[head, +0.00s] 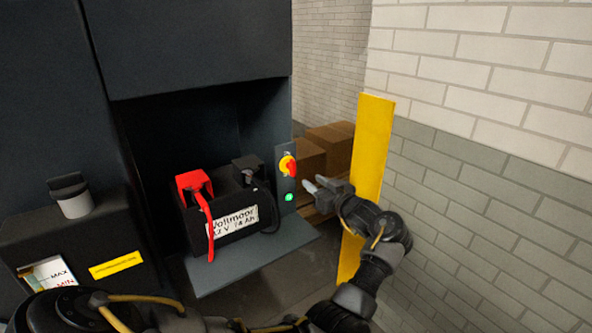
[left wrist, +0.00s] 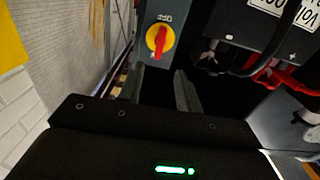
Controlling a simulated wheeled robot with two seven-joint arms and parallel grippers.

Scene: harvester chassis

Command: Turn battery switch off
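The battery switch (head: 288,166) is a red handle on a yellow disc, on a narrow grey panel (head: 284,182) right of the battery. In the left wrist view the red handle (left wrist: 160,41) stands nearly upright in the picture, with an upside-down OFF mark above the disc. Which setting it points to is unclear. My left gripper (head: 313,184) is just right of the panel and a little below the switch, apart from it. In the left wrist view its two fingers (left wrist: 160,84) are spread with nothing between them. My right gripper is not in view.
A green light (head: 289,197) glows below the switch. The black battery (head: 235,222) with red and black terminal covers sits on a grey shelf (head: 205,281). A yellow post (head: 369,150) stands right of the gripper, before a brick wall. Brown boxes (head: 333,145) stand behind.

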